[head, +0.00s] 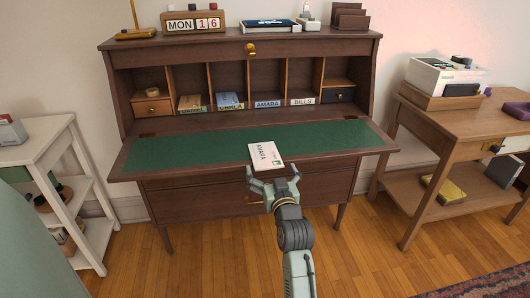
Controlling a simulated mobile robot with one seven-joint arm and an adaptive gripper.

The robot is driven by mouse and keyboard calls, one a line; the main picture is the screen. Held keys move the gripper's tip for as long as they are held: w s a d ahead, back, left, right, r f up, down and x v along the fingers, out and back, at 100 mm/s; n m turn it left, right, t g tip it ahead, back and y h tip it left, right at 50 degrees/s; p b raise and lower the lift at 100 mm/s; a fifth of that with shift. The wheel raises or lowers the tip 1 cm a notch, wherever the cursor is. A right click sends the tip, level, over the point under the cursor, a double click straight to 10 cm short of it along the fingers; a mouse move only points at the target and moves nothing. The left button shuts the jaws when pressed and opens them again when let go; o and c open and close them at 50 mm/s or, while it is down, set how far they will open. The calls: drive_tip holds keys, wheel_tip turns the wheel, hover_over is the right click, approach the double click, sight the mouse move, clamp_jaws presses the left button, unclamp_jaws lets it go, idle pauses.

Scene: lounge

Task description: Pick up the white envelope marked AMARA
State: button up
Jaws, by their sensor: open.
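The white envelope (265,156) lies on the green top of the writing desk's fold-down leaf, near its front edge. Its dark lettering seems to read AMARA, and a small green mark shows near its lower right. My gripper (272,172) is open and empty at the front edge of the leaf, its fingers spread to either side of the envelope's near end. I cannot tell whether they touch the envelope or how far apart in height they are. A pigeonhole label (267,104) behind it also reads AMARA.
The green desk leaf (180,152) is otherwise clear. Labelled pigeonholes hold several items, one marked BILLS (302,101). A calendar (193,22) stands on top. A white shelf (35,148) is left, a wooden side table (470,122) right.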

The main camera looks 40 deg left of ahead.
drive_tip(key=shift+w+a, duration=0.4)
drive_tip(key=shift+a, duration=0.2)
drive_tip(key=shift+c, duration=0.4)
drive_tip(key=c, duration=1)
drive_tip(key=shift+r, duration=0.1)
